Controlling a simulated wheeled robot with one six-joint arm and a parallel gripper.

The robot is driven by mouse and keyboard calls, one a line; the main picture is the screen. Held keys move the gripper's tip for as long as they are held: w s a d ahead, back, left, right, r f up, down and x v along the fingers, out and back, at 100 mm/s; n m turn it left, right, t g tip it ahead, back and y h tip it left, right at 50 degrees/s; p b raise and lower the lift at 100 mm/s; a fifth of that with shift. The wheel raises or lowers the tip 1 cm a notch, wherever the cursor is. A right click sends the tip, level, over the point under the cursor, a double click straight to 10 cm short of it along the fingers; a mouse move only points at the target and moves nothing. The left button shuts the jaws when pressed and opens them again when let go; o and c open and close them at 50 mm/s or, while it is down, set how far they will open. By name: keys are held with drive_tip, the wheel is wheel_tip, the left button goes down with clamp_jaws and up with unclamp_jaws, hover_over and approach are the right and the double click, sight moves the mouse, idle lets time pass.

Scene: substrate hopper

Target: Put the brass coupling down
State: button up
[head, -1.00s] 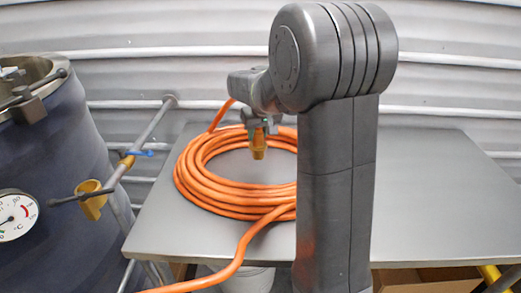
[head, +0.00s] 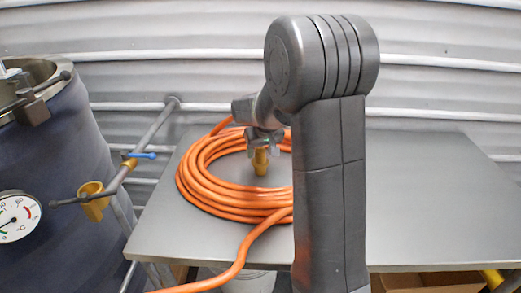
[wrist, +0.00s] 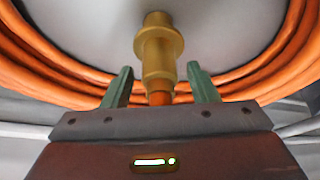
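The brass coupling (head: 261,163) is upright inside the ring of the coiled orange hose (head: 205,185), its lower end at the grey bench top (head: 430,200); exact contact is hard to see. In the wrist view the coupling (wrist: 159,48) points away from me, with a short orange piece (wrist: 160,98) at its near end. My gripper (head: 264,142) is just above it. In the wrist view my gripper's green fingers (wrist: 161,85) stand apart on both sides of the coupling, with a visible gap on each side. My arm hides the coil's right part.
A dark blue vessel (head: 50,150) with a dial gauge (head: 17,216) and a pipe with a brass valve (head: 92,203) stands at the left. The hose (head: 240,255) runs off the bench's front edge. The bench's right side is clear. A corrugated wall (head: 190,60) is behind.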

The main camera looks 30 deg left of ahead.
drive_tip(key=shift+r, duration=0.1)
drive_tip(key=shift+r, duration=0.25)
drive_tip(key=v, duration=1.1)
drive_tip(key=shift+r, duration=0.3)
drive_tip(key=shift+s+d, duration=0.1)
drive_tip(key=shift+s, duration=0.05)
drive_tip(key=shift+c, duration=0.4)
